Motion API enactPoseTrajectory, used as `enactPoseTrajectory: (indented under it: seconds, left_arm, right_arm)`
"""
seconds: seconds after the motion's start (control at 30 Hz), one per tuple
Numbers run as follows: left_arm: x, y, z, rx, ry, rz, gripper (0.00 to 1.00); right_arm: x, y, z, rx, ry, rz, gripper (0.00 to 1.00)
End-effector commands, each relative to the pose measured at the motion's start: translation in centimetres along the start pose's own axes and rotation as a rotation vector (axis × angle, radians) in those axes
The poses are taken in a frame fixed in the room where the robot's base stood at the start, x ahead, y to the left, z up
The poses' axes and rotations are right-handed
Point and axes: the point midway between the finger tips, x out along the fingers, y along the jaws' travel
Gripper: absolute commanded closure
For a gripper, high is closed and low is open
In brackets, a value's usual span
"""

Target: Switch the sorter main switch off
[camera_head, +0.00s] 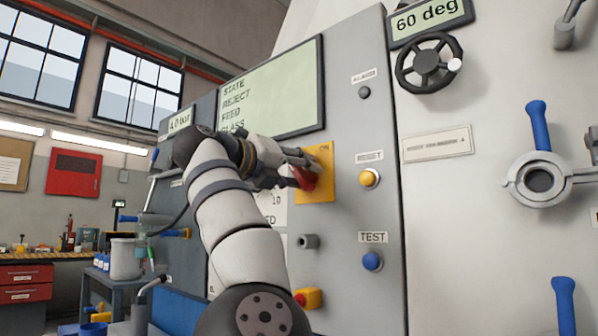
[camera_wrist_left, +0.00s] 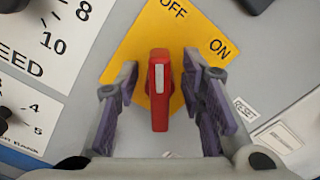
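The sorter main switch is a red handle (camera_wrist_left: 158,90) on a yellow plate (camera_wrist_left: 190,45) marked OFF and ON. In the left wrist view the handle stands upright in the picture, with OFF above it and ON at the upper right. My left gripper (camera_wrist_left: 160,112) is open, with one finger on each side of the handle and a visible gap to each. In the head view the red handle (camera_head: 306,178) is partly hidden by my left gripper (camera_head: 298,166), and the yellow plate (camera_head: 326,180) shows behind it. My right gripper is not in view.
Right of the plate are a yellow button (camera_head: 369,178) and a blue TEST button (camera_head: 372,261). Below it are a grey knob (camera_head: 308,241) and a red-and-yellow control (camera_head: 308,298). A display (camera_head: 275,90) is above. A handwheel (camera_head: 427,62) and blue-handled levers (camera_head: 538,125) are farther right.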

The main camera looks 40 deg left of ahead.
Motion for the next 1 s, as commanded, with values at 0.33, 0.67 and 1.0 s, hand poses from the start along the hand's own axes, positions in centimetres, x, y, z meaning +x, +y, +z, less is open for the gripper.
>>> enactPoseTrajectory:
  seconds: [0.33, 0.67, 1.0]
  left_arm:
    - [-0.1, -0.1, 0.1, -0.006, -0.001, -0.001, 1.0]
    - [-0.1, 0.0, 0.1, -0.147, -0.001, -0.001, 1.0]
    - [0.0, 0.2, 0.0, -0.146, 0.001, 0.001, 0.64]
  right_arm:
    - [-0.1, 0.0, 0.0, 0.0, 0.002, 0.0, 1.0]
    - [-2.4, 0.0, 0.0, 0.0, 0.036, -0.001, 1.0]
    - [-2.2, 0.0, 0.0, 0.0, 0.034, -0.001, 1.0]
